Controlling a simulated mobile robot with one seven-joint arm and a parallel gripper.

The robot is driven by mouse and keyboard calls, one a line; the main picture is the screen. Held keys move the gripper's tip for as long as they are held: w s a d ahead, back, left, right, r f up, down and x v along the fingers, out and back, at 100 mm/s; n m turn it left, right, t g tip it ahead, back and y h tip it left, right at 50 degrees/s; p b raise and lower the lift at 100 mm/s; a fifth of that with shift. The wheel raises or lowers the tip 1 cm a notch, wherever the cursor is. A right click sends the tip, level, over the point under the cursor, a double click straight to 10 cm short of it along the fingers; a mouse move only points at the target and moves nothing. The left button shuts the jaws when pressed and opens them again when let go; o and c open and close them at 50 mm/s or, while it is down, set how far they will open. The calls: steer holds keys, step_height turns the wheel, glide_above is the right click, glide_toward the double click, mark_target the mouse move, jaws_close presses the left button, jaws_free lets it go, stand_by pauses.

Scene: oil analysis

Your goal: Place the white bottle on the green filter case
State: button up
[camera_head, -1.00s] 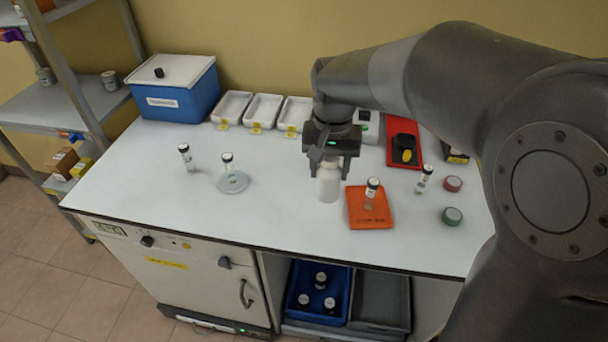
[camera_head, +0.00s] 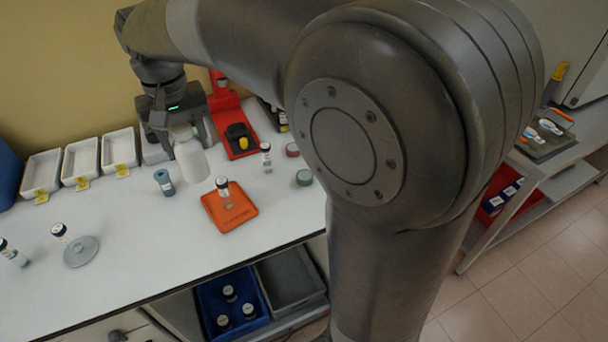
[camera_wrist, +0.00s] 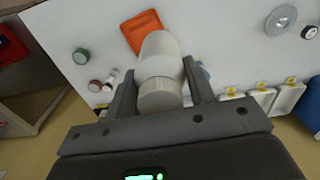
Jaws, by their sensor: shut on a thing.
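The white bottle (camera_head: 191,160) hangs upright or slightly tilted in my gripper (camera_head: 187,134), above the white table. In the wrist view my gripper (camera_wrist: 160,84) has its two fingers on either side of the bottle's ribbed cap, and the white bottle (camera_wrist: 161,50) points away from the camera. The round green filter case (camera_head: 304,177) lies flat on the table, to the right of the orange mat and apart from the bottle. The green case also shows in the wrist view (camera_wrist: 81,56), left of the bottle. Nothing is seen on top of it.
A round red case (camera_head: 292,149) lies just behind the green one. A vial (camera_head: 266,158) stands near both. An orange mat (camera_head: 214,214) bears another vial (camera_head: 223,187). A blue-grey cylinder (camera_head: 164,182) stands left of the bottle. White trays (camera_head: 80,161) line the back.

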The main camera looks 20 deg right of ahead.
steer(key=s+d+m, duration=0.1)
steer(key=s+d, duration=0.1)
steer(key=d, duration=1.6)
steer(key=s+d+m, duration=0.1)
steer(key=s+d, duration=0.1)
steer(key=d, duration=1.5)
steer(key=shift+w+a+f, duration=1.4)
steer(key=shift+f, duration=1.3)
steer(key=shift+w+a+f, duration=1.35)
steer(key=shift+a+f, duration=0.05)
steer(key=shift+f, duration=1.25)
steer(key=shift+w+a+f, duration=1.4)
steer(key=shift+f, duration=1.3)
steer(key=o, duration=0.5)
steer(key=shift+f, duration=0.15)
steer(key=o, duration=0.5)
steer(key=shift+c, duration=0.2)
